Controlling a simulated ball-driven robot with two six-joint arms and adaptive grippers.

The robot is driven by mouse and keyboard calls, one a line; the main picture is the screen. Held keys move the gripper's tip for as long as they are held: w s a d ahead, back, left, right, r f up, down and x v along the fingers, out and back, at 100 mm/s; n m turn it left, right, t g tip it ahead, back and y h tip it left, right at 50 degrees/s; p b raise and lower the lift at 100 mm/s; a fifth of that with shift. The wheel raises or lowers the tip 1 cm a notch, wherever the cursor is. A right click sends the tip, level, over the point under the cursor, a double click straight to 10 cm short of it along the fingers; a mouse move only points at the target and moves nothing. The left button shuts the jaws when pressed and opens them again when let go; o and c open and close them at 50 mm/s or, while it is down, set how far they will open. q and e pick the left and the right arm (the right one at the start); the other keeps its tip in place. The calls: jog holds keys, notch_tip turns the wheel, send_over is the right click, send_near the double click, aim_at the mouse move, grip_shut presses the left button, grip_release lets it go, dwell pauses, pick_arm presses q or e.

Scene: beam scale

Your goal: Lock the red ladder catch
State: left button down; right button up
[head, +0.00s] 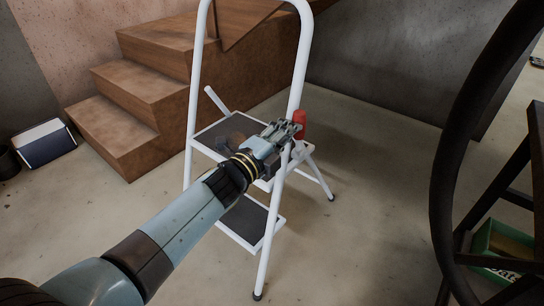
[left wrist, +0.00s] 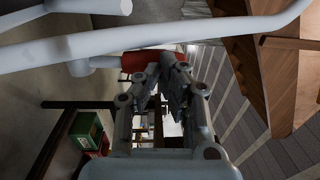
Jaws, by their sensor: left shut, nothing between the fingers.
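The red ladder catch (head: 300,120) is a short red cylinder at the right side of the white step ladder (head: 194,70), beside the upper grey step. It also shows in the left wrist view (left wrist: 138,61), just past my fingertips and partly hidden by them. My left gripper (head: 294,129) is shut and empty, right at the catch on its near left side. I cannot tell whether the fingers touch it. In the left wrist view my left gripper (left wrist: 161,68) points at the red part, next to a white ladder tube (left wrist: 215,32). My right gripper is not in view.
Brown wooden stairs (head: 125,103) stand behind and left of the ladder. A blue and white box (head: 45,143) lies at the far left. A large dark ring (head: 445,180) and a green crate (head: 500,245) are at the right. Concrete floor between is clear.

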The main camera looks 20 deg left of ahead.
pick_arm(q)
jog(key=shift+w+d+r+p, duration=0.15)
jog(key=shift+w+r+p, duration=0.05)
jog(key=shift+w+p, duration=0.25)
jog(key=shift+w+d+r+p, duration=0.2)
jog(key=shift+w+p, duration=0.15)
jog(key=shift+p, duration=0.15)
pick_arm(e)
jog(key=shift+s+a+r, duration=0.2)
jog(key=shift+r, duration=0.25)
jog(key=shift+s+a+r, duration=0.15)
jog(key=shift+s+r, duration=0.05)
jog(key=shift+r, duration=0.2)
pick_arm(q)
jog(key=shift+w+r, duration=0.15)
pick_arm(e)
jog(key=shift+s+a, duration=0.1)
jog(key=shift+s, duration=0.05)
pick_arm(q)
jog(key=shift+a, duration=0.1)
